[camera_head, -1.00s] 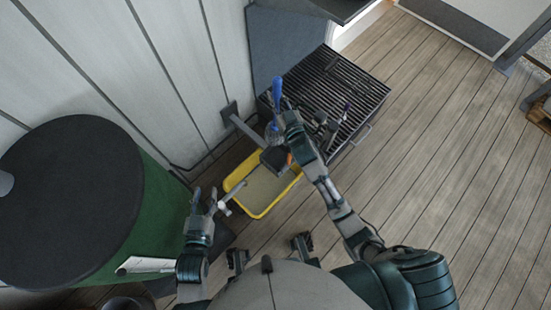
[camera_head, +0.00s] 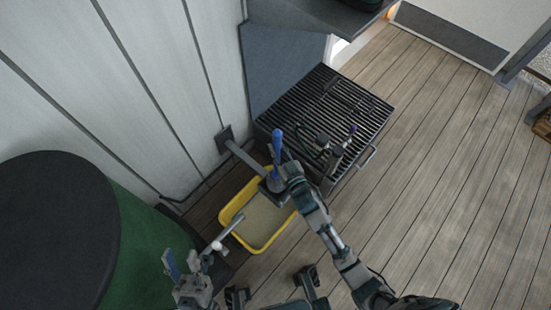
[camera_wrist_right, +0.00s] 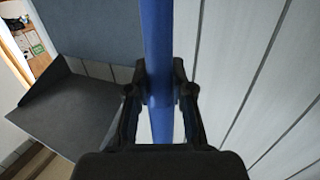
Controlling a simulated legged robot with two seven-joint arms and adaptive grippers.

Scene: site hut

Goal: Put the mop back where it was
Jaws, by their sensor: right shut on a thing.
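The mop shows as an upright blue handle (camera_head: 277,146), which also runs down the middle of the right wrist view (camera_wrist_right: 158,40). My right gripper (camera_head: 284,168) is shut around this handle; its two fingers (camera_wrist_right: 160,97) press on it from both sides. A grey wall bracket (camera_head: 243,155) reaches out to the handle's lower part. I cannot tell whether the handle sits in it or beside it. The mop's lower end is hidden. My left gripper (camera_head: 192,266) is at the lower left, away from the mop; its jaws are unclear.
A yellow tray (camera_head: 228,213) with a beige inside lies on the floor below the bracket. A black slatted rack (camera_head: 360,98) with tools stands to the right. A large green drum with a black top (camera_head: 55,215) is at the left. The wooden floor at right is clear.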

